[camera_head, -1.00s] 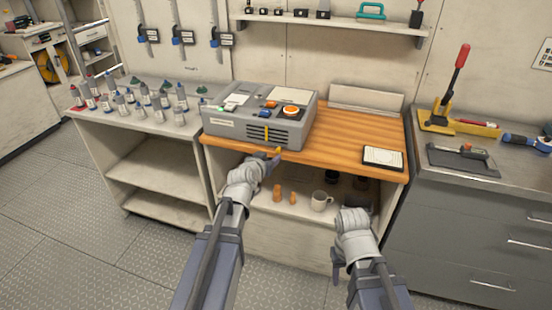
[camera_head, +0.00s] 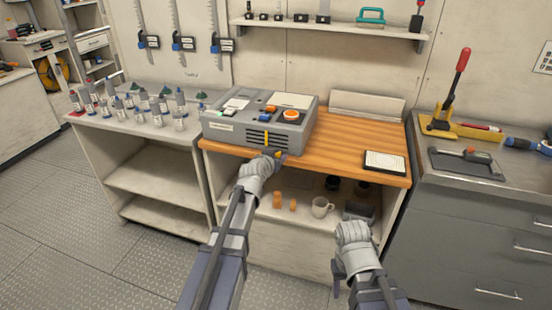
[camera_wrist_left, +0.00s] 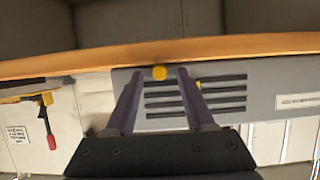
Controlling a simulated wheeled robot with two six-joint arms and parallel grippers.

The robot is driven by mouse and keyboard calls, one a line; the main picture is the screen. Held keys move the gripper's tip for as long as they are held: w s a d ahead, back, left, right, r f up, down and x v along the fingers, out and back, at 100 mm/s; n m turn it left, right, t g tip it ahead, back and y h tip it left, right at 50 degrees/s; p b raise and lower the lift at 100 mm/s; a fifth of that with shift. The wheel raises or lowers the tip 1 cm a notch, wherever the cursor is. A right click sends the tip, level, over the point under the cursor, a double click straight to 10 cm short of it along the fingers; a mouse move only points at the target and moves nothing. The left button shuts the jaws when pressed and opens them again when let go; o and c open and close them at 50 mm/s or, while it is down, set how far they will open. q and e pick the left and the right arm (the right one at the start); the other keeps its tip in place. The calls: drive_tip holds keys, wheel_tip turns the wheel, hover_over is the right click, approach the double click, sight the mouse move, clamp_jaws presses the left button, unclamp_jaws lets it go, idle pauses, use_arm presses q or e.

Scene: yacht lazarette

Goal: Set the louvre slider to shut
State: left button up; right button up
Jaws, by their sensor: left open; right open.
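The grey box (camera_head: 225,130) on the wooden counter has a louvre of dark slots (camera_head: 283,138) on its front, also seen in the left wrist view (camera_wrist_left: 225,88). An upright yellow strip (camera_head: 266,138) crosses the slots; a bit of yellow (camera_wrist_left: 198,85) shows beside one finger in the wrist view. A round yellow knob (camera_wrist_left: 160,73) sits by the slots near the wood edge. I cannot tell which yellow part is the slider. My left gripper (camera_head: 274,157) is open, its fingers on either side of the knob; contact is unclear. My right gripper (camera_head: 338,280) is open and empty, low before the cabinet.
The wooden counter (camera_head: 350,135) carries the box and a white-topped pad (camera_head: 384,161). Bottles (camera_head: 150,105) crowd the left bench. A yellow lever tool (camera_head: 447,115) stands on the right bench.

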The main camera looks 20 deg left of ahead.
use_arm(q)
clamp_jaws()
idle(1.3)
